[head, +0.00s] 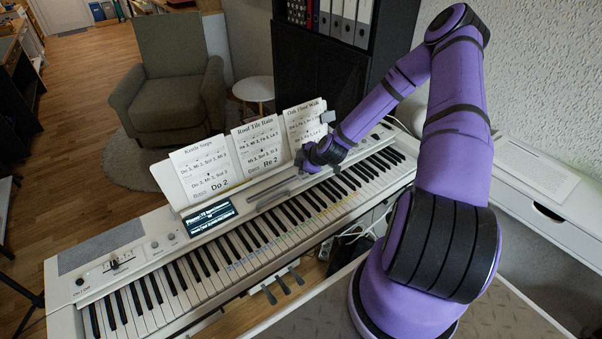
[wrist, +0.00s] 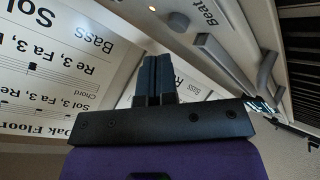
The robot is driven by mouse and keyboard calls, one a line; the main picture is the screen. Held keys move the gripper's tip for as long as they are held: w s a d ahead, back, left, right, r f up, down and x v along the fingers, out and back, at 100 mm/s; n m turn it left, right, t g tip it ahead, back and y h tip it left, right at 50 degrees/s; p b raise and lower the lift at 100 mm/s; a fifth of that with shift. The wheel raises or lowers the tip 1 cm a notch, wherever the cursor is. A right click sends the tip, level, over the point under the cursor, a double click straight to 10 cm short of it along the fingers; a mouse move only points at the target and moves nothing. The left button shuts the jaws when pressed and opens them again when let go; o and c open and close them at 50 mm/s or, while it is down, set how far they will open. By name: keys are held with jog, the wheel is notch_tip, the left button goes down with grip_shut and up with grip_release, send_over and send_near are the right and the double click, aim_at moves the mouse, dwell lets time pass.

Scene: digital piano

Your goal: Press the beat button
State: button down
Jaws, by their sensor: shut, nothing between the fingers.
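The digital piano (head: 125,265) runs across the head view with its keys toward me. In the head view my gripper (head: 301,160) is over the piano panel, in front of the song sheets. The button cannot be made out there.
Song sheets (head: 203,166) stand on the music rest behind the panel; one sheet (wrist: 55,65) is close to my gripper in the wrist view. A lit display (head: 212,216) is left of the gripper. A long grey bar (wrist: 222,62) and a curved grey part (wrist: 267,70) rise from the panel.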

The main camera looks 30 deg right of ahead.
jog(key=shift+r, duration=0.1)
jog(key=shift+r, duration=2.4)
jog(key=shift+r, duration=0.1)
